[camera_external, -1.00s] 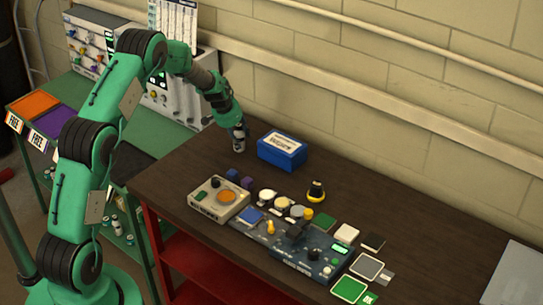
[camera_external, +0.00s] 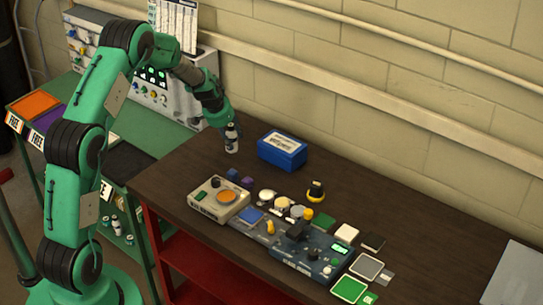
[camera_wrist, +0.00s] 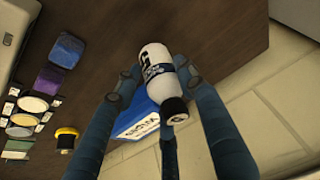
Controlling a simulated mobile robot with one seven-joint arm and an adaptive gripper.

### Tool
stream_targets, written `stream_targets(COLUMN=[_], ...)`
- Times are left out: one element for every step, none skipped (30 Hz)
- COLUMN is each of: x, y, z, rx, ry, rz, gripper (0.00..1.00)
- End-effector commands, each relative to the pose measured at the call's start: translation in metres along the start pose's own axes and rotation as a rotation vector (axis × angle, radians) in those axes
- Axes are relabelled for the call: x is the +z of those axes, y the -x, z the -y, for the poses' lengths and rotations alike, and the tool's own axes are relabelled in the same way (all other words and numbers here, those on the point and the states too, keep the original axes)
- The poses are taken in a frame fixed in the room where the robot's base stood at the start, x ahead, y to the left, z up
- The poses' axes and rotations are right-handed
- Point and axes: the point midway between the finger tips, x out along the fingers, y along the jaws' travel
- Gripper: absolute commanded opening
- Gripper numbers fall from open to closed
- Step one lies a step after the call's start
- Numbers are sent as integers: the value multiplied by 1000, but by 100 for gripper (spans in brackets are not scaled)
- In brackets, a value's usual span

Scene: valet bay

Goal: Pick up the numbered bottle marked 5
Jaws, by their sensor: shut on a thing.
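A small white bottle (camera_external: 232,141) with a black cap is at the far left part of the dark table, in the external view. My gripper (camera_external: 230,126) is shut on it, with the arm reaching in from the left. In the wrist view the same bottle (camera_wrist: 156,62) sits between the fingers of my gripper (camera_wrist: 155,76), its black cap towards the camera. Dark marks show on its label, but I cannot read the number for sure. I cannot tell whether its base is touching the table or just above it.
A blue box (camera_external: 282,152) with a white label stands close to the right of the bottle. A beige device (camera_external: 218,201), small coloured blocks and a blue control board (camera_external: 306,255) lie nearer the front. A block wall runs behind.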

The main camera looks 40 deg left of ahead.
Motion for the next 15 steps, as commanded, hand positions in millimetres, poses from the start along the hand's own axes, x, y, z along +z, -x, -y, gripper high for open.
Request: stream_targets(x=[7,12,18,23,27,32,37,41,46,50,53,57,60,64,67], y=[5,8,11,13,15,19,21,22,25,27,29,32,33,34,36], z=[-2,-3,-5,-6,-8,-9,-11,-12,-13,-14,-15,-16,-17,-18,-19], rx=[-1,-1,-1,-1,0,-1,-1,-1,-1,-1,-1,-1,-1,0,0], ry=[0,0,1,1,0,0,1,1,0,0,0,0,0,1,1], rz=[-1,-1,-1,-1,-1,-2,-1,-1,-2,-1,-1,-2,-1,0,-1], gripper=[9,9,9,9,9,9,9,9,9,9,9,9,9,9,9])
